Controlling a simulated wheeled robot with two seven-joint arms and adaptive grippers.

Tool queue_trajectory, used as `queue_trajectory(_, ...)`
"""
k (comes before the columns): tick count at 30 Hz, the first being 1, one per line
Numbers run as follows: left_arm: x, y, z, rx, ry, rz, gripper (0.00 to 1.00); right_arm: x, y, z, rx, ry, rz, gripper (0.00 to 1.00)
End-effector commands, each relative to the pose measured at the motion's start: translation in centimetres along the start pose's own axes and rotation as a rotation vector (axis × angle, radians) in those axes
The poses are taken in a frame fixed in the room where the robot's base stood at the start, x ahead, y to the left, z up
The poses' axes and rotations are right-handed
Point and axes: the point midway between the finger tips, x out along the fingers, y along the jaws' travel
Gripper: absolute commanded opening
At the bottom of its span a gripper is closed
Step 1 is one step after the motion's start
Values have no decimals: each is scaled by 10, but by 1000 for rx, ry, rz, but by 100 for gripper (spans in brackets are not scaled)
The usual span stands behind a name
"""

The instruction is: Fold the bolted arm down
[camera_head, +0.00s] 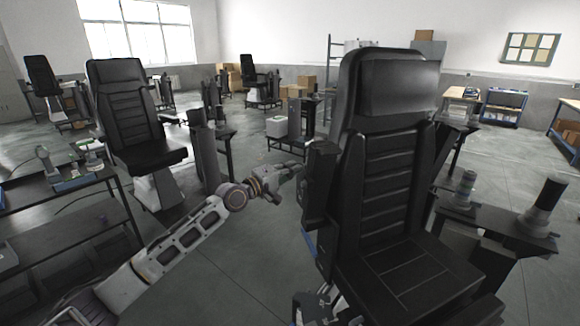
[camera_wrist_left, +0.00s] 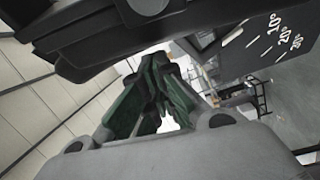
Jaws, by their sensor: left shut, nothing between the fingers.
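The black chair (camera_head: 385,190) stands close in front, right of centre in the head view. Its arm (camera_head: 319,185) is a dark upright piece along the left side of the backrest. My left gripper (camera_head: 298,170) comes in from the left, just left of this arm; whether they touch cannot be told. The left wrist view shows its dark green fingers (camera_wrist_left: 152,95) closed together and empty, beneath a black padded part (camera_wrist_left: 90,35), likely the chair's arm. My right gripper is not in view. The bolt is not clearly visible.
A plate with 10°, 20° and 30° marks (camera_wrist_left: 270,40) is at the wrist view's upper right. A dark bench (camera_head: 495,225) stands right of the chair. Another black chair (camera_head: 130,115) and a workbench (camera_head: 60,190) are at left. Grey floor (camera_head: 225,280) lies open between.

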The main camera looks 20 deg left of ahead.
Motion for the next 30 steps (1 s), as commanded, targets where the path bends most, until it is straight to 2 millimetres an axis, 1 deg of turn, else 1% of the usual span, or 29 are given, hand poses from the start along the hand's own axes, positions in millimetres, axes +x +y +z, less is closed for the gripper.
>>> queue_trajectory(6, -4, 2, 12, -2, 0, 1, 0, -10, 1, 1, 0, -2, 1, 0)
queue_trajectory(13, -8, 1, 23, -2, 0, 1, 0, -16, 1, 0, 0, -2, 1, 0)
queue_trajectory(19, -10, 2, 26, 0, 1, 2, 0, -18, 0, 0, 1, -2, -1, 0)
queue_trajectory(30, -10, 1, 27, 1, 1, 2, 0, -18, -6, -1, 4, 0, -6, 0)
